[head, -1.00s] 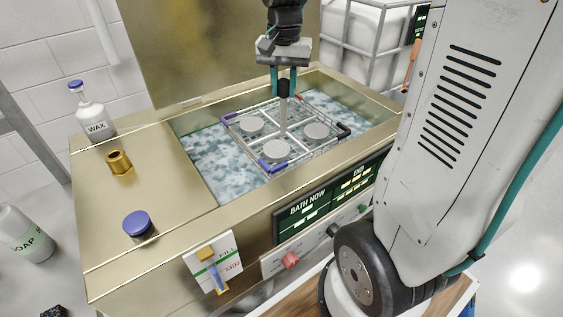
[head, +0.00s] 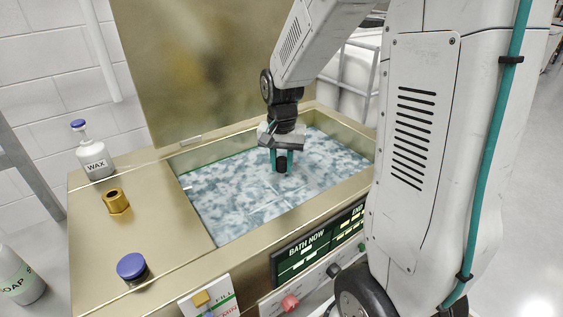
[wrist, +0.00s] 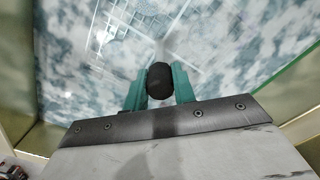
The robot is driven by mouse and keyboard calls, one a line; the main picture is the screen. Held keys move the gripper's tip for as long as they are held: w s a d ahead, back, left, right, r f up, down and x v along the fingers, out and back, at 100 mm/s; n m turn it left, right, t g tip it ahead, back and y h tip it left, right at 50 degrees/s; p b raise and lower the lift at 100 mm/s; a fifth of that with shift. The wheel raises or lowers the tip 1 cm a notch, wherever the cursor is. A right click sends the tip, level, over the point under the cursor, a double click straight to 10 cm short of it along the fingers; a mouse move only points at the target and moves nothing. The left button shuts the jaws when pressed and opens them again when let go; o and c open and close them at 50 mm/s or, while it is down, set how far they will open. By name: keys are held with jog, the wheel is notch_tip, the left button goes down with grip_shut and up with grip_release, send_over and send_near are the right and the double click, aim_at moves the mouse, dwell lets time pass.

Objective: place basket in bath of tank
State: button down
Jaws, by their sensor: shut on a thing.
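The tank (head: 160,205) is a gold metal box with an open bath (head: 225,205) of cloudy blue-white liquid. My gripper (head: 282,163) is low over the bath, shut on the black knob (head: 282,164) of the basket's handle. In the wrist view my gripper (wrist: 159,88) has its teal fingers on both sides of the knob (wrist: 158,80). The basket is mostly hidden under the liquid. Part of its wire grid shows faintly in the wrist view (wrist: 118,38). I cannot tell whether it touches the bath's floor.
The tank's lid (head: 200,70) stands open behind the bath. On the left deck are a wax bottle (head: 94,155), a brass fitting (head: 116,201) and a blue-capped jar (head: 132,268). A control panel (head: 315,245) is on the front. A soap bottle (head: 20,278) stands at far left.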

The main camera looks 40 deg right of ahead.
jog(key=shift+f, duration=0.1)
jog(key=c, duration=1.1)
grip_release()
jog(key=shift+c, duration=0.2)
notch_tip(320, 180, up, 12)
jog(key=s+a+n, duration=0.4)
jog(key=s+a, duration=0.1)
jog(key=s, duration=0.6)
jog(key=s+a+r+n+t, duration=0.1)
jog(key=s+a+n, duration=0.4)
jog(key=s, duration=0.5)
jog(key=shift+s+r, duration=0.2)
jog(key=shift+s, duration=0.2)
